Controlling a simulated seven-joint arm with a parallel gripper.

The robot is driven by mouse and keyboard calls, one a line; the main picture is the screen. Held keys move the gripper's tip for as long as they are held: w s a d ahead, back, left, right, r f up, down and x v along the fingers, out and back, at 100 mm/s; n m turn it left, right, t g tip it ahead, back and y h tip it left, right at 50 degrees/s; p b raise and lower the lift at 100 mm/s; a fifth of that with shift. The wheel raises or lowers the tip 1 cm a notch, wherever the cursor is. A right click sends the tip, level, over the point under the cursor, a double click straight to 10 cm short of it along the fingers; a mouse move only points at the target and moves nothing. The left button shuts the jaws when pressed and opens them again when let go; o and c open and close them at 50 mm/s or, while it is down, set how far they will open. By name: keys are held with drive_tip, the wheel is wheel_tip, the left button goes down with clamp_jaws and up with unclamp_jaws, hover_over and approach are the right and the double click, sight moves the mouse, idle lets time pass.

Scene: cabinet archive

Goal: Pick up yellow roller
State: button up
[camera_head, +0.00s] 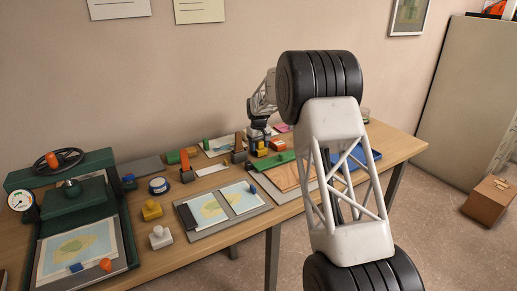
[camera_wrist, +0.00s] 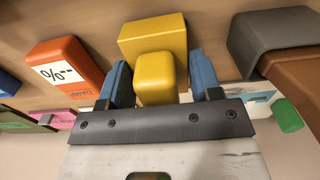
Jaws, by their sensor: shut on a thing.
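The yellow roller (camera_wrist: 153,34) shows in the wrist view as a yellow block with a smaller yellow knob facing me. My gripper (camera_wrist: 160,84) has its two blue fingers on either side of that knob and is shut on it. In the head view my gripper (camera_head: 258,134) points down at the back of the table, and a bit of the yellow roller (camera_head: 262,152) shows below it. Whether the roller touches the table is hard to tell.
An orange block (camera_wrist: 66,66) stands left of the roller in the wrist view, and a grey-topped brown thing (camera_wrist: 270,40) stands to the right. In the head view, another yellow piece (camera_head: 151,210) and a white one (camera_head: 160,238) stand near the table's front. A green press (camera_head: 75,197) fills the left end.

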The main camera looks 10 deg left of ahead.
drive_tip(key=shift+r, duration=0.2)
drive_tip(key=shift+r, duration=1.6)
drive_tip(key=shift+s+d+r, duration=0.25)
drive_tip(key=shift+s+d, duration=0.85)
drive_tip(key=shift+s, duration=1.35)
drive_tip(key=shift+s+d+r, duration=0.2)
drive_tip(key=shift+s+d, duration=0.9)
drive_tip(key=shift+s, duration=1.3)
drive_tip(key=shift+s+d+r, duration=0.25)
drive_tip(key=shift+s+d, duration=0.85)
drive_tip(key=shift+s, duration=1.35)
drive_tip(key=o, duration=0.3)
drive_tip(key=shift+c, duration=0.4)
drive_tip(key=shift+s+d+r, duration=0.25)
drive_tip(key=shift+d+r, duration=0.2)
drive_tip(key=shift+d, duration=0.15)
drive_tip(key=s+d+r, duration=0.3)
drive_tip(key=d, duration=0.3)
drive_tip(key=shift+s+d, duration=0.15)
drive_tip(key=shift+s, duration=0.1)
